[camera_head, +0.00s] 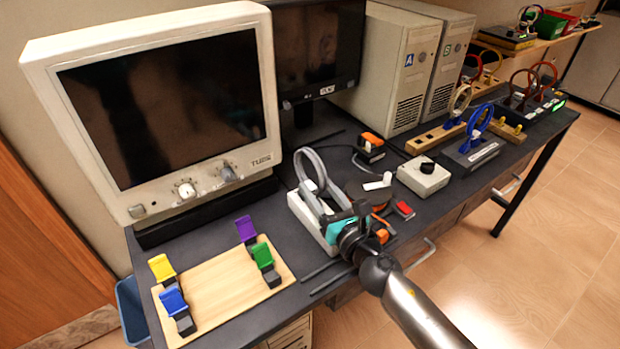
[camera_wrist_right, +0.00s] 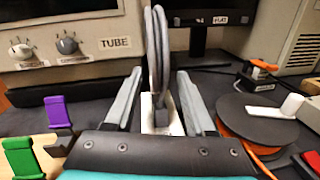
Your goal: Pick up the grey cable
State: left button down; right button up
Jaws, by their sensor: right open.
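The grey cable (camera_head: 312,172) is a coiled loop standing upright on a white base (camera_head: 303,212), in front of the monitors. It also shows in the right wrist view (camera_wrist_right: 157,45), rising between the two fingers. My right gripper (camera_head: 335,213) is at the near side of the cable. In the right wrist view my right gripper (camera_wrist_right: 160,78) is open, with one finger on each side of the loop and visible gaps between. The lower part of the base is partly hidden by the gripper. My left gripper is not in view.
A wooden board (camera_head: 225,290) with several coloured holders lies to the left. A large CRT monitor (camera_head: 160,110) stands behind it. A dark disc (camera_wrist_right: 258,118) and an orange cable (camera_wrist_right: 262,150) lie close on the right. A white box with a black knob (camera_head: 423,177) is farther right.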

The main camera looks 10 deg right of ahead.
grip_shut()
dwell(0.3)
dwell(0.4)
